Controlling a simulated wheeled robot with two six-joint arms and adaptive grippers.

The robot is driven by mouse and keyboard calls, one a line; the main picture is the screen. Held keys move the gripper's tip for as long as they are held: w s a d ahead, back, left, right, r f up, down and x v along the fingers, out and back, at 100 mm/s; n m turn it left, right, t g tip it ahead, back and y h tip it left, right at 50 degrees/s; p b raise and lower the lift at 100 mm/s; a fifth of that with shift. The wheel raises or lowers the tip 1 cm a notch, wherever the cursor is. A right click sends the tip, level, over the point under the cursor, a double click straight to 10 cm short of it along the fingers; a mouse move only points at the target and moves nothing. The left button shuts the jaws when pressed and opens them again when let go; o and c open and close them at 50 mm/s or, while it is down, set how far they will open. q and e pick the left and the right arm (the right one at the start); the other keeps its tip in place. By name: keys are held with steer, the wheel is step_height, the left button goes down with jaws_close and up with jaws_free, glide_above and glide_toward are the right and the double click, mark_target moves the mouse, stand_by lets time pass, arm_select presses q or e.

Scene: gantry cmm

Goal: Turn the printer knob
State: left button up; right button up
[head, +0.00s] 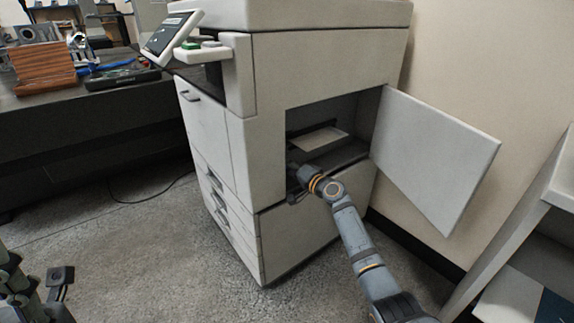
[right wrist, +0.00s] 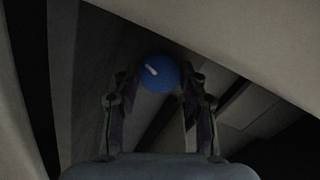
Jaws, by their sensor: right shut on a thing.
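The printer (head: 270,150) is a large white machine with its side door (head: 437,158) swung open to the right. My right arm reaches into the open compartment, and its gripper (head: 292,185) is at the left edge of the opening. In the right wrist view the knob (right wrist: 158,73) is a round blue disc with a white mark tilted down to the right. My right gripper (right wrist: 160,85) is shut on the knob, one finger on each side. The knob is hidden in the head view. My left gripper (head: 58,285) is at the lower left, away from the printer; its jaw state is unclear.
A sheet-like pale piece (head: 318,139) lies inside the compartment. A dark desk (head: 90,120) with tools stands at the left. A white shelf (head: 520,235) stands at the right. The floor (head: 130,225) left of the printer is open, apart from a cable.

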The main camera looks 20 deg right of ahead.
steer(key=m, duration=0.4)
steer(key=shift+f+p, duration=0.15)
steer(key=shift+p, duration=0.2)
steer(key=shift+m, duration=0.4)
steer(key=o, duration=1.1)
steer(key=shift+o, duration=0.2)
steer(key=v, duration=1.2)
steer(key=shift+d, duration=0.2)
